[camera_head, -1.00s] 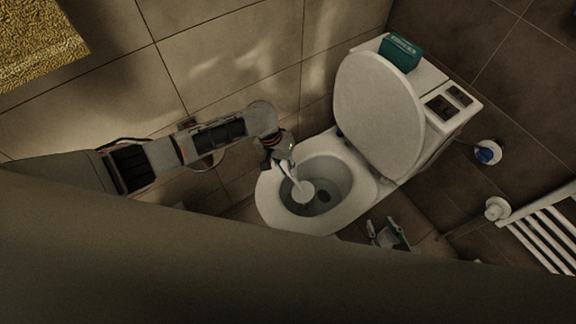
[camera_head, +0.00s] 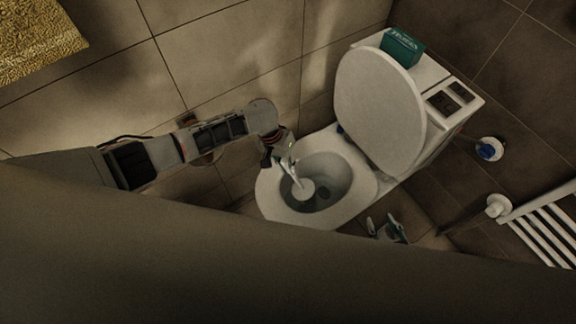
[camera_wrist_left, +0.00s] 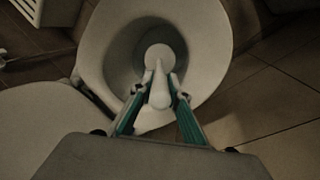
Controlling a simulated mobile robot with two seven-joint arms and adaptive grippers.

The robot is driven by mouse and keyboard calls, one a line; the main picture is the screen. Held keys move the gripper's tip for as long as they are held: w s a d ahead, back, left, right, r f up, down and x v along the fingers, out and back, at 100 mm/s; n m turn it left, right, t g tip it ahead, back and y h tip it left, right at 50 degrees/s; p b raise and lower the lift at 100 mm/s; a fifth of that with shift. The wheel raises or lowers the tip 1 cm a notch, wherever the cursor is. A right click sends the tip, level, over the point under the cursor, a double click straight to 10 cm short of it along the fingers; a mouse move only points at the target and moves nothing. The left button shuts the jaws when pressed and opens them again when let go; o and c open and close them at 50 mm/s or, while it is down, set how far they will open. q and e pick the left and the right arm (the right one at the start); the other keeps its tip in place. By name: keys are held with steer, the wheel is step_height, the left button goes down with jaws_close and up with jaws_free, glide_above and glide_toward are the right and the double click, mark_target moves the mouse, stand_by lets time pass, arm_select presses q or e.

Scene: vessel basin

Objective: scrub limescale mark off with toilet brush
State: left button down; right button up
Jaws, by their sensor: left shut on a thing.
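My left gripper (camera_head: 289,163) is shut on the white toilet brush (camera_head: 303,189), above the near left rim of the toilet bowl (camera_head: 270,205). The brush points down, its round white head inside the bowl. In the left wrist view the handle (camera_wrist_left: 159,92) sits between the teal-sided fingers, with the head (camera_wrist_left: 159,56) beyond. A dark spot (camera_head: 323,192) shows in the bowl right of the head; I cannot tell whether it is the drain or the limescale mark. My right gripper (camera_head: 387,229) shows partly below the bowl, fingers apart and empty.
The toilet lid (camera_head: 380,110) is raised. A teal box (camera_head: 402,47) stands on the cistern. The tiled wall is close behind my left arm.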

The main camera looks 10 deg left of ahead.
arm_select(q)
steer(key=shift+f+b, duration=0.55)
steer(key=shift+f, duration=0.55)
